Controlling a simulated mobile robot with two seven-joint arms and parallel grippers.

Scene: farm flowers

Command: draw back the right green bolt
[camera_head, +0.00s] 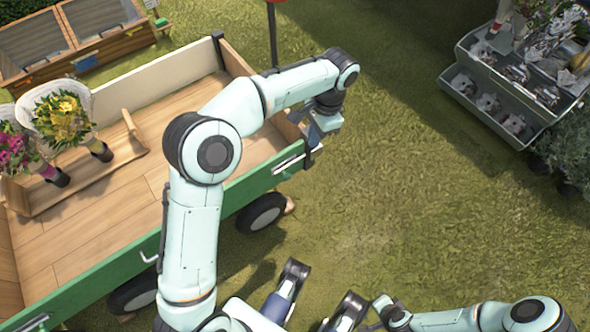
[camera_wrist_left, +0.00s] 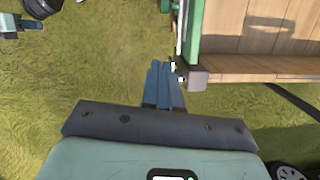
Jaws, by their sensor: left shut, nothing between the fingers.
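The green cart side (camera_head: 235,196) runs up to a dark corner post near my left gripper (camera_head: 314,138). A silvery bolt rod (camera_head: 288,163) lies along the green side near that corner. In the left wrist view, small metal bolt parts (camera_wrist_left: 176,69) show beside the grey corner block (camera_wrist_left: 197,78). My left gripper (camera_wrist_left: 160,72) is shut and empty, with its blue fingertips just beside these parts. I cannot tell whether they touch. My right arm (camera_head: 470,318) is low at the bottom right. A blue gripper end, likely my right (camera_wrist_left: 22,23), shows small at the wrist view's top left.
The wooden cart bed (camera_head: 110,205) holds flower bouquets (camera_head: 62,120) behind a wooden rail. A cart wheel (camera_head: 262,212) stands under the green side. A grey shelf stand (camera_head: 500,90) is at the top right. The grass (camera_head: 400,190) between is clear.

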